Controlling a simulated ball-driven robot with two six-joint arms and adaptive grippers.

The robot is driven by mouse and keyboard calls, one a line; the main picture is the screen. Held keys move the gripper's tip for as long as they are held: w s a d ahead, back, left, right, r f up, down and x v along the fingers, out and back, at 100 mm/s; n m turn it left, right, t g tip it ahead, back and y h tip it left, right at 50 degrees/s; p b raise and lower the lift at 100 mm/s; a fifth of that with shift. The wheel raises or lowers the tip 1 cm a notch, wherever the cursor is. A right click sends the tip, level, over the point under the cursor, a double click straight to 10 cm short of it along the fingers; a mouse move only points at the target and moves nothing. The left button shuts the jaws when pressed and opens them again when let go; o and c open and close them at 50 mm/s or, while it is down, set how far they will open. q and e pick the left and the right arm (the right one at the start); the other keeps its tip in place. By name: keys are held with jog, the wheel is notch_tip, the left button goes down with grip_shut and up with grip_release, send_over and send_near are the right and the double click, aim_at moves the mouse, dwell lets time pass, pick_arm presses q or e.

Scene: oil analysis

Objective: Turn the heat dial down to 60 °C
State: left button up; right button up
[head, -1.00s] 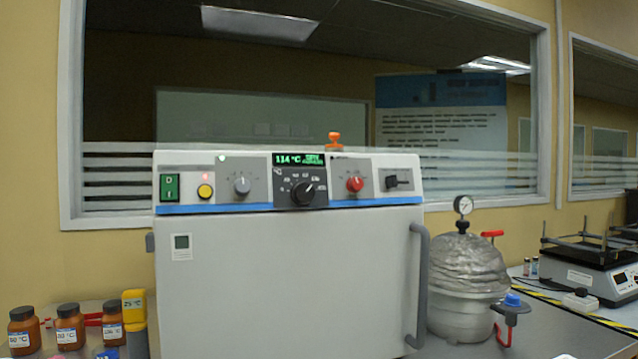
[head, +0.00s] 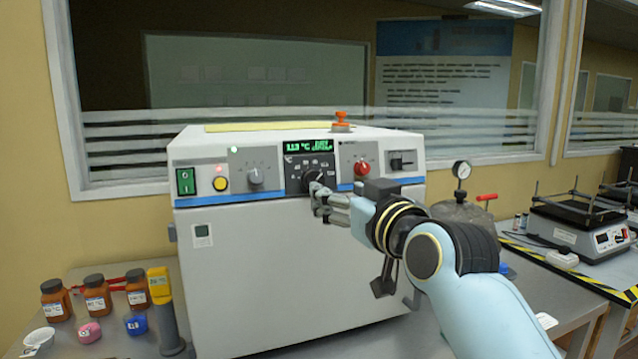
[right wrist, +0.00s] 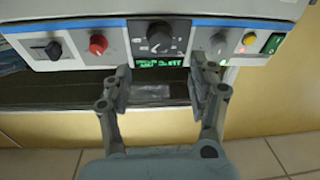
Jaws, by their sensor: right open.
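The heat dial (head: 313,177) is a black knob on a dark scale in the middle of the grey oven's front panel. The green display (head: 309,146) above it reads about 113 °C. My right gripper (head: 318,196) is open just in front of the dial and covers part of it. In the right wrist view, upside down, the dial (right wrist: 160,38) lies beyond and between the open fingertips of the right gripper (right wrist: 161,66). I cannot tell whether a finger touches the dial. My left gripper is not in view.
The oven (head: 260,270) also carries a grey knob (head: 256,177), a red knob (head: 362,168), a yellow button (head: 220,183) and a green switch (head: 185,181). Brown bottles (head: 95,298) stand at left. A vessel with a gauge (head: 461,170) stands behind my right arm.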

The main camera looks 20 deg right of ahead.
aim_at(314, 180)
jog(key=w+p, duration=0.1)
jog(key=w, duration=0.8)
jog(key=shift+a, duration=0.4)
jog(key=shift+f, duration=0.1)
jog(key=c, duration=1.1)
